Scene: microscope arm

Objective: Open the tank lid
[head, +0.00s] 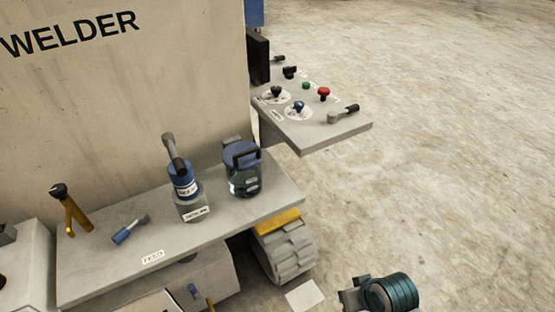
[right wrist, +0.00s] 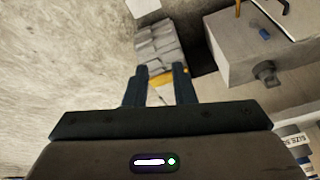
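The tank (head: 243,182) is a clear bluish jar standing at the right part of the grey shelf (head: 215,225). Its blue lid (head: 240,151) sits on top and looks closed, with a dark handle (head: 246,158) on it. My right gripper (right wrist: 160,72) shows in the right wrist view, with its two dark fingers apart and nothing between them. In the head view only a teal part of my right arm shows at the bottom edge, to the right of and nearer than the tank. The tank cannot be made out in the right wrist view. My left gripper is out of view.
Left of the tank stands a blue and grey device (head: 188,192) with an upright lever. A yellow-handled lever (head: 75,215) and a small blue-tipped lever (head: 130,230) are further left. A control panel (head: 335,132) with knobs juts out behind. Open floor lies to the right.

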